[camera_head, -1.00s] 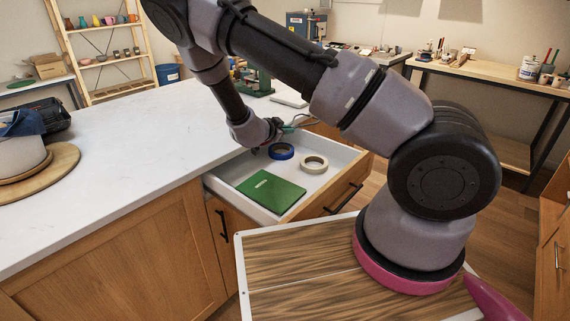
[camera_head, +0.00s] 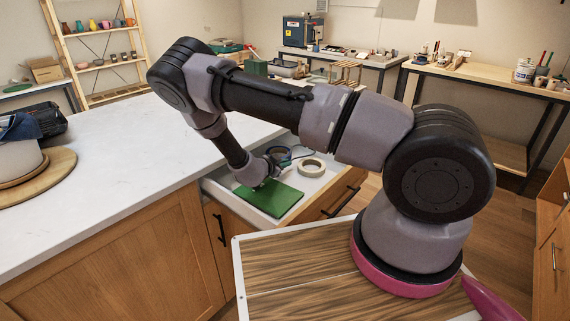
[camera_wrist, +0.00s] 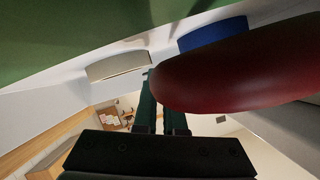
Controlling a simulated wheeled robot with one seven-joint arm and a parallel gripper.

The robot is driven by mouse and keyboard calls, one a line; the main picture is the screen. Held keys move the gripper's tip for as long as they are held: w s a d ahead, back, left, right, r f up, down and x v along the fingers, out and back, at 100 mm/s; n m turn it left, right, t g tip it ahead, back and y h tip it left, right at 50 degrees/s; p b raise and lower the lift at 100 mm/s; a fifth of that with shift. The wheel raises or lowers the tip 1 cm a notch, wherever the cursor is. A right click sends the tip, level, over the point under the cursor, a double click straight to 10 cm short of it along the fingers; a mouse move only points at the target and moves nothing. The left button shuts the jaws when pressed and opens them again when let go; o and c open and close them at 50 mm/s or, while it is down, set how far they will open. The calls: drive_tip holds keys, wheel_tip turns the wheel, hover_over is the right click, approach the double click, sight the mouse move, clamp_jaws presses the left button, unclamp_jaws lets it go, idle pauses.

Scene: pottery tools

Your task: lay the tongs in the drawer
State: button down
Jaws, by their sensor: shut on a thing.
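My gripper (camera_head: 274,166) is low over the open drawer (camera_head: 228,200), at the green book's far end. In the wrist view its dark fingers (camera_wrist: 160,105) are shut on the tongs, whose rounded dark red part (camera_wrist: 235,72) fills the right side close to the camera. In the head view the tongs are mostly hidden by my gripper. The green book (camera_head: 268,200) lies in the drawer and shows across the top of the wrist view. Whether the tongs touch it I cannot tell.
A cream tape ring (camera_head: 312,167) and a blue tape ring (camera_head: 279,153) lie in the drawer's far part. The white countertop (camera_head: 110,150) borders the drawer on the left. A round wooden board (camera_head: 55,172) stands far left.

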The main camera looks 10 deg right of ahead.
drive_tip(key=shift+s+f, duration=0.1)
drive_tip(key=shift+f, duration=0.25)
